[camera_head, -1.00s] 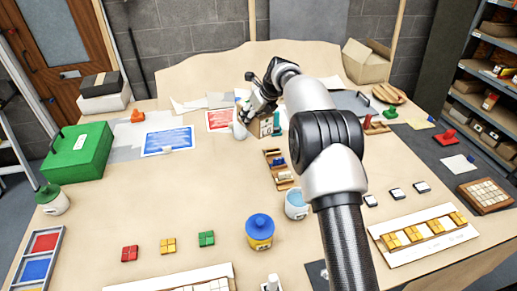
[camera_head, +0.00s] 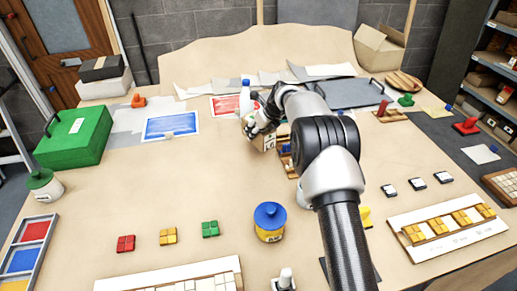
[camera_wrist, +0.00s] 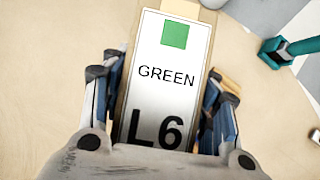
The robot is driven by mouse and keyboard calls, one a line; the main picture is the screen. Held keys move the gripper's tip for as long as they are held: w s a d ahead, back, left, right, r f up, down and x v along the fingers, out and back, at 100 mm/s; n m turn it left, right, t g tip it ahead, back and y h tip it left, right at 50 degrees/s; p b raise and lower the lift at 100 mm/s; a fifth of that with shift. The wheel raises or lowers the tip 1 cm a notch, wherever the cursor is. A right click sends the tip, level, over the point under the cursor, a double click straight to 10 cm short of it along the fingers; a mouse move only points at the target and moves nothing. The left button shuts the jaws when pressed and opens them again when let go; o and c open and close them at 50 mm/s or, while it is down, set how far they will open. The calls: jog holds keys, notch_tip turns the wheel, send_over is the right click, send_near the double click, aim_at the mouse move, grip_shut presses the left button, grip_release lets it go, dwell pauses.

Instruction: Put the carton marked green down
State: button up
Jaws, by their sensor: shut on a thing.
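My gripper (camera_head: 257,131) is shut on the carton marked green. In the wrist view the tan carton (camera_wrist: 121,118) lies between the two fingers, with a white label (camera_wrist: 165,85) showing a green square, the word GREEN and L6. In the head view only a small part of the carton (camera_head: 267,144) shows beside the fingers, next to a wooden rack (camera_head: 291,165). Whether the carton touches the table is unclear, as my arm and gripper hide part of that spot.
A white bottle (camera_head: 245,97) stands just behind my gripper. A blue-lidded yellow jar (camera_head: 269,222) and small red, yellow and green blocks stand nearer. A green box (camera_head: 74,137) is at the left. The tan table left of my gripper has clear room (camera_head: 170,190).

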jog(key=b, duration=0.2)
send_over(258, 154)
notch_tip(258, 154, down, 8)
jog(key=shift+r, duration=0.2)
jog(key=o, duration=1.8)
jog(key=shift+f, duration=0.2)
jog(key=shift+c, duration=0.2)
